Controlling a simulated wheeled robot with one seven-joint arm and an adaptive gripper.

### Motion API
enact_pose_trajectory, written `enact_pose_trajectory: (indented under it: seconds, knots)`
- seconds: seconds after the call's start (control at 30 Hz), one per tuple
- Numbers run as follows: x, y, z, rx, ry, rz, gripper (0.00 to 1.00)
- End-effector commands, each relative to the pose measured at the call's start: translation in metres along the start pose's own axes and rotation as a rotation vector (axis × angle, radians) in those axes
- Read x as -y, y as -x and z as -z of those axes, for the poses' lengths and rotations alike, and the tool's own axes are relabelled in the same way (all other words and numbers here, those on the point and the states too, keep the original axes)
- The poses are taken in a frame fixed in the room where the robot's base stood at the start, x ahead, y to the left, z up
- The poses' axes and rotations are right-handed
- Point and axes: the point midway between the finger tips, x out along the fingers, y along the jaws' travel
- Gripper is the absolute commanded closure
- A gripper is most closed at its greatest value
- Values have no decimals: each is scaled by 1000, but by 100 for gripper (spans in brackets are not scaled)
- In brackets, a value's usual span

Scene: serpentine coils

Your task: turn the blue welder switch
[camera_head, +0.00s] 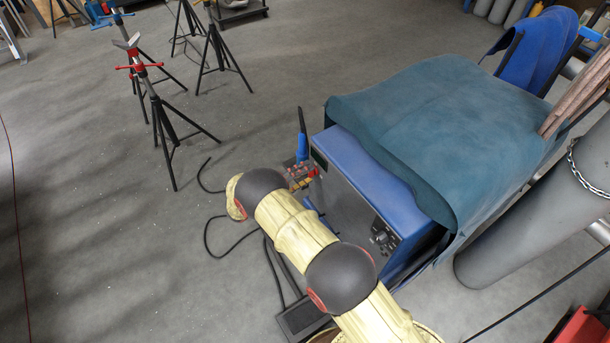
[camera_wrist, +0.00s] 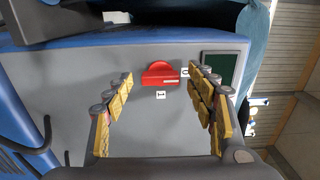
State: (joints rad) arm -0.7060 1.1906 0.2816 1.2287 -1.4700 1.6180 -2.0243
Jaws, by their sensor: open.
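The blue welder (camera_head: 350,160) stands in the middle right of the head view, with a teal cloth (camera_head: 450,120) draped over its top. Its grey front panel also shows in the wrist view (camera_wrist: 75,75). A red switch (camera_wrist: 160,74) with a rounded top sits on that panel, with small white labels below and to its right. My gripper (camera_wrist: 162,92) is open, its yellow padded fingers left and right of the switch in the picture. I cannot tell how far the fingertips are from the panel.
A dark green display (camera_wrist: 221,68) is right of the switch. A large grey cylinder (camera_head: 530,235) with a chain stands right of the welder. Black cables lie on the floor to its left.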

Motion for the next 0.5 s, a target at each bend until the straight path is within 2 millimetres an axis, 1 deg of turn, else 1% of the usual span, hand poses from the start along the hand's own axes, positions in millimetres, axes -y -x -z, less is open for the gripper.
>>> enact_pose_trajectory:
  seconds: [0.13, 0.23, 0.37, 0.5]
  knots:
    - [0, 4, 0, 0, 0, 0, 44]
    - [0, 14, 0, 2, 0, 0, 44]
    - [0, 38, -1, 3, -1, 0, 44]
    - [0, 68, -1, 4, -1, 0, 44]
